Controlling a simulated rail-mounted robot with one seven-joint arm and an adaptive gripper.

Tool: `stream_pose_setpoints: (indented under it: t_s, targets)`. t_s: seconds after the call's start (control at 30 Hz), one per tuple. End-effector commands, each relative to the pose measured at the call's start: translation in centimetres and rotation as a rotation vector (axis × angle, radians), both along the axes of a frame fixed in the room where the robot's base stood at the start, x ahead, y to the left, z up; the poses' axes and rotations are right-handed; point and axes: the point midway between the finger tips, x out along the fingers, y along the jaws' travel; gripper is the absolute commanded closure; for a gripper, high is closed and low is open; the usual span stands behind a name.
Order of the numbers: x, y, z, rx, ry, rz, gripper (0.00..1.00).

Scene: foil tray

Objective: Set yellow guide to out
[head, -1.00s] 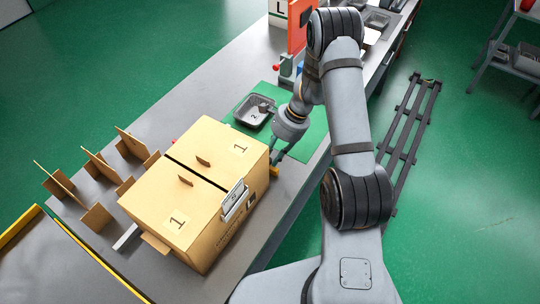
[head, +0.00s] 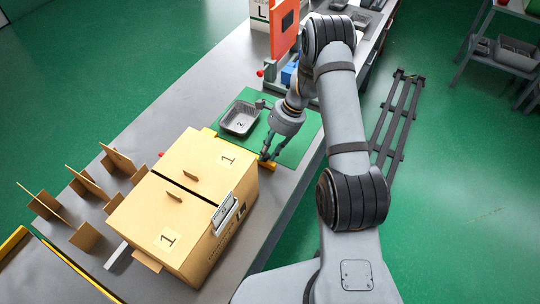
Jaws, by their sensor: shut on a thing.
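The yellow guide (head: 268,165) shows as a small yellow piece at the right far corner of the cardboard box, at the edge of the green mat (head: 308,127). Another yellow bit (head: 209,131) shows at the box's far left corner; the box hides what lies between. My gripper (head: 266,157) points down at the right piece and is shut on it. The fingertips are small in view and partly merge with the yellow piece.
The large cardboard box (head: 200,158) marked 1 stands just nearer than the guide. A grey foil tray (head: 240,118) sits on the mat beyond it. Cardboard dividers (head: 88,184) stand at left. An orange panel (head: 285,25) rises behind my arm.

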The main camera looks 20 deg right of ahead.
Motion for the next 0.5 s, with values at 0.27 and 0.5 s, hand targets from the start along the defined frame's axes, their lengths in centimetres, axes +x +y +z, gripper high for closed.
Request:
stream_pose_setpoints:
  t_s: [0.27,0.5]
  targets:
    - [0.57,-0.36,0.12,-0.002,-0.008,-0.005,1.00]
    - [0.52,-0.33,0.11,-0.002,-0.007,-0.004,0.67]
